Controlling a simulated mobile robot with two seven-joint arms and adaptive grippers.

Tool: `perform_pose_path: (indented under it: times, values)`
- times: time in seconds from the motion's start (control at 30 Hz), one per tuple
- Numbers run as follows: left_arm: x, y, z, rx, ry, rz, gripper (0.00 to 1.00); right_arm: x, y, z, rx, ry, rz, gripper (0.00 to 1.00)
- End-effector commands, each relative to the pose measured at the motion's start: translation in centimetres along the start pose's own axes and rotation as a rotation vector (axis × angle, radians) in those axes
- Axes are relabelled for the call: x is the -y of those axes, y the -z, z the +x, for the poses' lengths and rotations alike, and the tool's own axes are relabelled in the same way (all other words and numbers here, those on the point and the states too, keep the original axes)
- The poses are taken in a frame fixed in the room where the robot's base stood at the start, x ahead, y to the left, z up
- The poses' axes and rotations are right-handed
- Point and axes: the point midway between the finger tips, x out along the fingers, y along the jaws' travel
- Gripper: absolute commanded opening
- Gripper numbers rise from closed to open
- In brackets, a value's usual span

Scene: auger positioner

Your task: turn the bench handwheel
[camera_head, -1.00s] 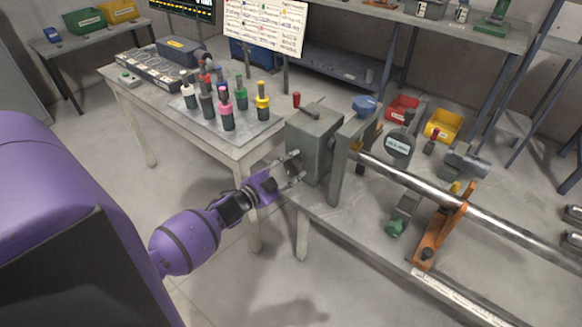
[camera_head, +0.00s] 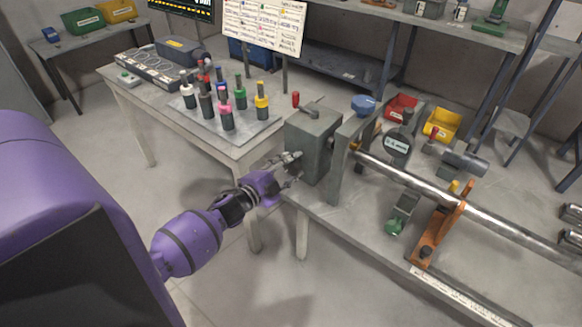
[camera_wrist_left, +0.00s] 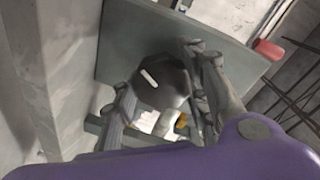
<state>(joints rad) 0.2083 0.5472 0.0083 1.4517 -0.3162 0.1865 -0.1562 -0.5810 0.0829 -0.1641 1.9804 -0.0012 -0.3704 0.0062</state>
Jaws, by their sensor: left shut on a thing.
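A grey headstock block (camera_head: 318,145) stands at the left end of the bench, with a red-knobbed lever (camera_head: 296,100) on top. My left gripper (camera_head: 290,167) is at the block's left face. In the left wrist view, a dark round handwheel (camera_wrist_left: 160,84) with a white mark sits against the grey block face (camera_wrist_left: 122,38). The fingers of my left gripper (camera_wrist_left: 165,92) are on either side of it, shut on it. In the head view the handwheel is hidden behind the fingers and block. My right gripper is in neither view.
A long steel bar (camera_head: 430,187) runs right from the block across an orange support (camera_head: 440,230). A dial (camera_head: 397,146), red bin (camera_head: 402,107) and yellow bin (camera_head: 442,125) stand behind it. A side table (camera_head: 235,145) with coloured-topped bottles is close behind my left arm.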

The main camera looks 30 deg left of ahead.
Motion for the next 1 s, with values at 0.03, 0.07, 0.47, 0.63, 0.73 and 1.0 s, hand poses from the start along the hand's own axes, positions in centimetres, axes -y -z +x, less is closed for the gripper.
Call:
perform_pose_path:
  times: [0.03,0.07,0.47,0.63,0.73,1.0]
  values:
    - [-1.0,-0.1,-0.2,0.004,-0.013,-0.004,0.15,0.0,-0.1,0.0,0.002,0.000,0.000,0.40]
    - [-1.0,-0.2,-0.2,0.004,-0.013,-0.004,0.15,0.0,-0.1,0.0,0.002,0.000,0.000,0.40]
    - [-0.5,-0.1,-0.1,0.003,-0.007,-0.003,0.57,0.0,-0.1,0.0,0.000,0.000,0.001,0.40]
    - [-0.4,-0.1,-1.1,0.002,-0.006,-0.003,0.57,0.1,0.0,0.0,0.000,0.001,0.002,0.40]
    - [-0.5,-0.1,-2.7,0.003,-0.007,-0.003,0.57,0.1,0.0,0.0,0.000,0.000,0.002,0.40]
    - [-0.5,-0.1,-8.5,0.004,-0.008,-0.004,0.57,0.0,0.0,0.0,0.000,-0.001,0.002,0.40]
